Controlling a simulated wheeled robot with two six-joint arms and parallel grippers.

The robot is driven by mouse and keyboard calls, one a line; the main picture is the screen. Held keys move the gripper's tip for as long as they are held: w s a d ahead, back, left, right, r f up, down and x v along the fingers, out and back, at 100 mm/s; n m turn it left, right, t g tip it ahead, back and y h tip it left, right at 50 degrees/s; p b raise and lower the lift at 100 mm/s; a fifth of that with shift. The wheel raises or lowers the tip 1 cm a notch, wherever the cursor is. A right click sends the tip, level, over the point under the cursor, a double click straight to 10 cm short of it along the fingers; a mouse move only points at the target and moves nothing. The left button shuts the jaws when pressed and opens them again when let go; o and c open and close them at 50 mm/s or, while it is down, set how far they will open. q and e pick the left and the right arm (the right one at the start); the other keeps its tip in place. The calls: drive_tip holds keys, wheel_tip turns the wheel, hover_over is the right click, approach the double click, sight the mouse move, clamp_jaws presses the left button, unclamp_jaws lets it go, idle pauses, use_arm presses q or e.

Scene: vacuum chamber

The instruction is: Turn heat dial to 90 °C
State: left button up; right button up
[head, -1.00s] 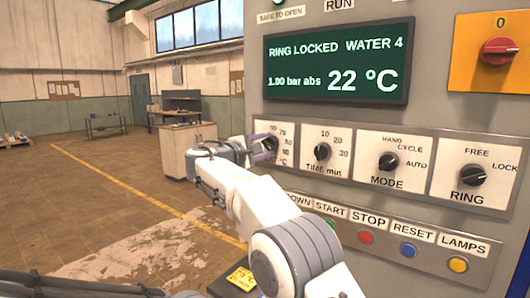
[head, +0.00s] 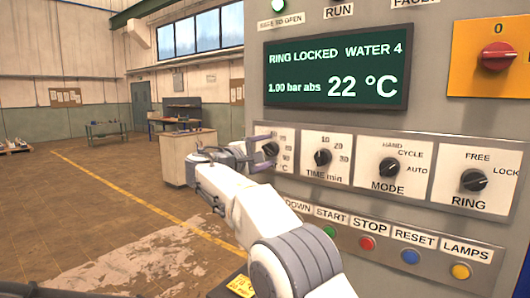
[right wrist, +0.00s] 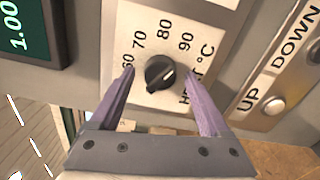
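The heat dial (head: 271,149) is a black knob on a white plate, at the left end of the dial row in the head view. It also shows in the right wrist view (right wrist: 159,73), with 60, 70, 80 and 90 around it. My right gripper (head: 262,150) is open at the dial. Its two purple fingers (right wrist: 158,82) stand either side of the knob, with a visible gap on each side. The display (head: 336,76) reads 22 °C. My left gripper is out of view.
The time dial (head: 322,158) sits close to the right of the heat dial, then the mode (head: 389,167) and ring (head: 473,180) dials. A button row with a green start button (head: 329,231) runs below. Open floor lies left of the panel.

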drive_tip(key=shift+s+a, duration=0.25)
drive_tip(key=b+v, duration=0.3)
drive_tip(key=v, duration=0.6)
drive_tip(key=shift+s+a, duration=0.2)
drive_tip(key=shift+s, duration=0.1)
